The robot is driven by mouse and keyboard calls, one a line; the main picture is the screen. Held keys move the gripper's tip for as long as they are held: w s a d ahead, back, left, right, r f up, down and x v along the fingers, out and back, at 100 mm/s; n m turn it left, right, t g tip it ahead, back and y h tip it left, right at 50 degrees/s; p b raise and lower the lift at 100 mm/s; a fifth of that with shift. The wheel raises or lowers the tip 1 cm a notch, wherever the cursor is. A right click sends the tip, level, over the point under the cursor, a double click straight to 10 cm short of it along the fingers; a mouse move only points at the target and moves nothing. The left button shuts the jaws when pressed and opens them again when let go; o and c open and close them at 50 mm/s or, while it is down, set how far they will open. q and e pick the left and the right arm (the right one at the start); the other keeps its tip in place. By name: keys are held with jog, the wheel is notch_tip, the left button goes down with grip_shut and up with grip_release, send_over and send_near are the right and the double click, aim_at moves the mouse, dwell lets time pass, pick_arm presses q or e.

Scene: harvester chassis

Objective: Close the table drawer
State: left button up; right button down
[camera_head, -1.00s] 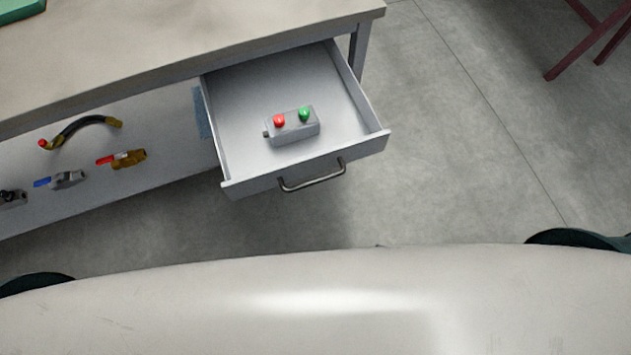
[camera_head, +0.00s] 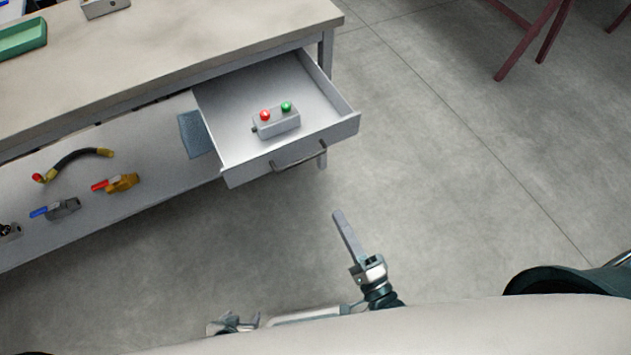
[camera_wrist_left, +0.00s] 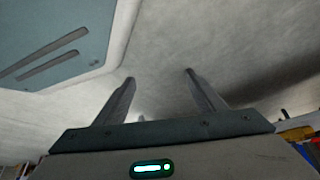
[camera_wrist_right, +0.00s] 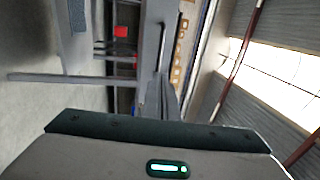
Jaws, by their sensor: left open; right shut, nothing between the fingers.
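The grey table drawer (camera_head: 295,147) is pulled out from under the worktop. Its dark bar handle (camera_head: 298,157) is on the front panel. A grey button box (camera_head: 276,124) with a red and a green button sits inside the drawer. My right gripper (camera_head: 339,215) is shut and empty, in front of and below the handle in the picture, apart from it. In the right wrist view its fingers (camera_wrist_right: 168,85) are together, with a dark bar, likely the handle, beyond them. My left gripper (camera_head: 234,323) is low near my body; the left wrist view shows its fingers (camera_wrist_left: 158,78) apart and empty.
The table (camera_head: 190,40) has a lower shelf (camera_head: 150,195) holding a hose (camera_head: 75,157) and valves with red and blue levers. A green tray (camera_head: 22,38) is on the top. A dark red stand (camera_head: 525,35) is at the upper right. The floor before the drawer is open.

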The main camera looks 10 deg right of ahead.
pick_arm(q)
jog(key=w+d+r+t+p, duration=0.2)
jog(key=d+r+p, duration=0.1)
jog(key=shift+w+d+r+t+h, duration=0.1)
jog(key=shift+w+t+h, duration=0.2)
jog(key=shift+h, duration=0.1)
pick_arm(e)
jog(key=x, duration=1.4)
jog(key=shift+f, duration=0.2)
jog(key=shift+w, duration=0.2)
